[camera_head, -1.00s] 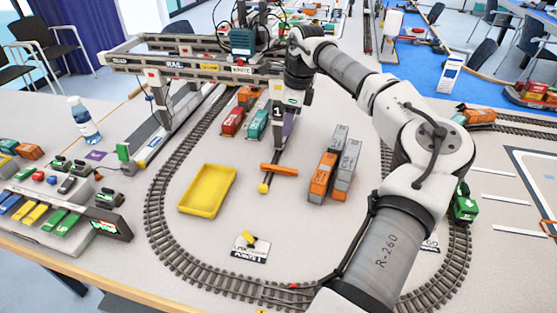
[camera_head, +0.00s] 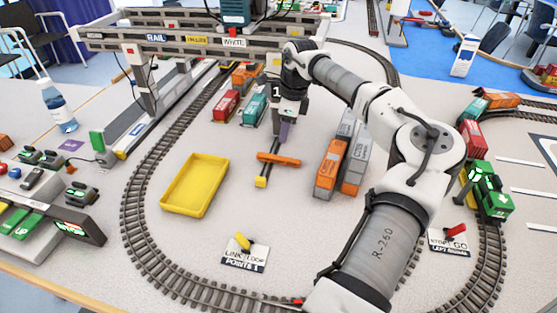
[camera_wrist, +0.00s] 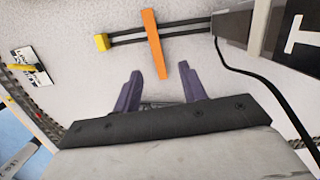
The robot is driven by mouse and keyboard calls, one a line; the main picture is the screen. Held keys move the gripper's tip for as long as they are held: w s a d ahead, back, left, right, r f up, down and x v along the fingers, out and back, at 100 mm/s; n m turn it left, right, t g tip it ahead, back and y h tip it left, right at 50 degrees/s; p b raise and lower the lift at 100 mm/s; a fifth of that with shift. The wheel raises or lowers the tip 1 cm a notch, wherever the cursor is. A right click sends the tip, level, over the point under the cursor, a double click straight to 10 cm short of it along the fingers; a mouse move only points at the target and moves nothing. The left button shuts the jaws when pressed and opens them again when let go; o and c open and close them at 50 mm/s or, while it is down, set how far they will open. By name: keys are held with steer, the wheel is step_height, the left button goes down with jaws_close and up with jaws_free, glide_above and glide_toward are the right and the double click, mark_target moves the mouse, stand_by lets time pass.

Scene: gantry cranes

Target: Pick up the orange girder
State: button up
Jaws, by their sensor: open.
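The orange girder (camera_head: 278,159) is a slim bar lying crosswise over a dark two-railed strip with a yellow block (camera_head: 261,182) at its near end. In the wrist view the girder (camera_wrist: 154,45) runs lengthwise just ahead of my fingers, nearly in line with the space between them. My gripper (camera_head: 284,132) points down just behind and above the girder in the head view. Its two purple fingers (camera_wrist: 160,71) stand apart with nothing between them. I see no contact with the girder.
A yellow tray (camera_head: 167,205) lies to the left. Orange and grey containers (camera_head: 328,168) stand close on the right. Red and teal wagons (camera_head: 254,109) and the gantry crane (camera_head: 160,39) are behind. A track loop (camera_head: 135,190) surrounds this. The table before the girder is mostly clear.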

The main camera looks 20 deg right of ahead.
mark_target(279, 158)
steer(key=f, duration=0.3)
steer(key=shift+w+a+f, duration=0.2)
steer(key=shift+a+f, duration=0.05)
steer(key=shift+f, duration=0.1)
steer(key=shift+s+a+f+p, duration=0.1)
steer(key=shift+a+f+p, duration=0.2)
steer(key=shift+f, duration=0.6)
steer(key=shift+w+a+f+p, duration=0.1)
steer(key=shift+f+p, duration=0.3)
steer(key=shift+f, duration=0.55)
steer(key=shift+s+a+f+p, duration=0.15)
steer(key=shift+f+p, duration=0.2)
steer(key=shift+f, duration=0.55)
jaws_close()
